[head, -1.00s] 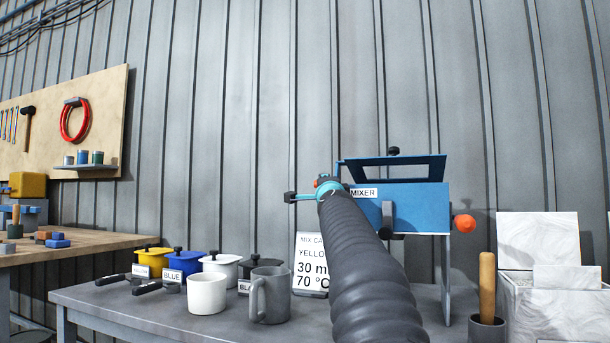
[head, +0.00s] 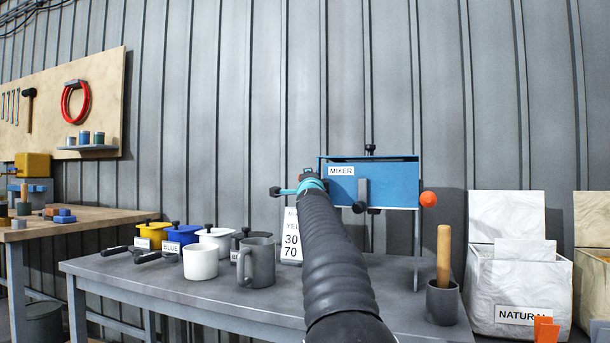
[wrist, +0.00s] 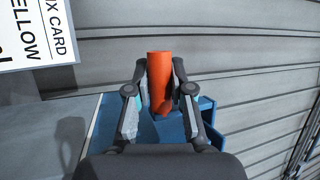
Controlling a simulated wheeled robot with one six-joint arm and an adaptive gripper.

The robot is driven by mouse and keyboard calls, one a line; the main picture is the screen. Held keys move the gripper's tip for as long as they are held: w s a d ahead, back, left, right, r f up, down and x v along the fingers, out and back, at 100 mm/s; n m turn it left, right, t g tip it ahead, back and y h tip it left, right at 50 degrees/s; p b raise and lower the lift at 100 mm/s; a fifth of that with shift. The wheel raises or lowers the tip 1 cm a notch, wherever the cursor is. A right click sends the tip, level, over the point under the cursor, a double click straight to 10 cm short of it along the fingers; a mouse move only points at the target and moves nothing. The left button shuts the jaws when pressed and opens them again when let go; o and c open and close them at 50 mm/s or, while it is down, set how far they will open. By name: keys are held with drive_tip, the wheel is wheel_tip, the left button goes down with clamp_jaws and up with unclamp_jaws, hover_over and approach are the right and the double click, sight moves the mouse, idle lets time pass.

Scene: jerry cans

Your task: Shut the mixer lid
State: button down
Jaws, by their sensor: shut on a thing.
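The blue mixer (head: 392,188) stands on legs at the back of the grey table in the head view. Its thin blue lid (head: 335,157), with a black knob on top, lies low and almost level; a narrow dark slit shows under it, and I cannot tell whether it is fully seated. In the wrist view my gripper (wrist: 160,105) is shut on an orange handle (wrist: 159,70), with the blue mixer body (wrist: 87,117) below. In the head view my arm hides most of the gripper, at the mixer's left side.
An orange knob (head: 428,199) sticks out from the mixer's right side. A mix card (head: 291,236) stands left of my arm. A white mug (head: 200,262), a grey mug (head: 256,264) and several lidded pots are further left. A grey cup (head: 443,303) holds a wooden-handled tool.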

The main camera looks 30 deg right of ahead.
drive_tip(key=shift+d+f, duration=0.25)
drive_tip(key=shift+f, duration=0.15)
drive_tip(key=c, duration=1)
unclamp_jaws()
drive_tip(key=shift+a, duration=0.15)
drive_tip(key=shift+a, duration=0.1)
drive_tip(key=shift+v, duration=5.9)
